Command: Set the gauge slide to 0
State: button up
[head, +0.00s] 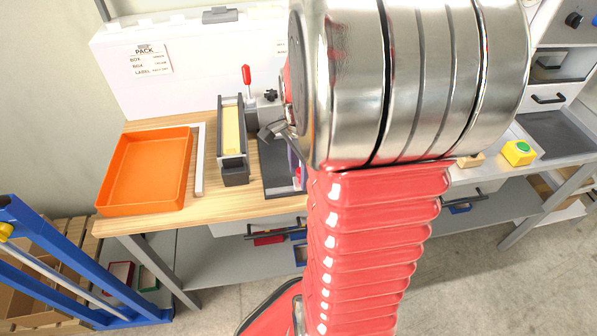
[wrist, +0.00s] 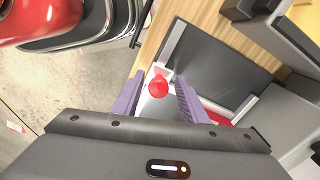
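A round red knob (wrist: 158,87) sits on a pale bar at the near corner of the dark plate in the wrist view; it looks like the gauge slide's knob. My gripper (wrist: 159,76) is open, its two purple fingers on either side of the knob, with visible gaps. I cannot tell how far down the fingers reach. No scale marks or 0 are readable. In the head view the dark plate (head: 272,178) shows beside my arm. There my gripper (head: 294,163) is mostly hidden behind my arm, and the knob is not clearly visible.
An orange tray (head: 148,170) lies at the left of the wooden bench. A dark holder (head: 235,173) with a yellow insert stands left of the plate. A red-handled lever (head: 246,76) rises behind. A yellow box with a green button (head: 518,152) is at the right.

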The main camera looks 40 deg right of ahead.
grip_shut()
dwell(0.4)
jog(key=shift+w, duration=0.15)
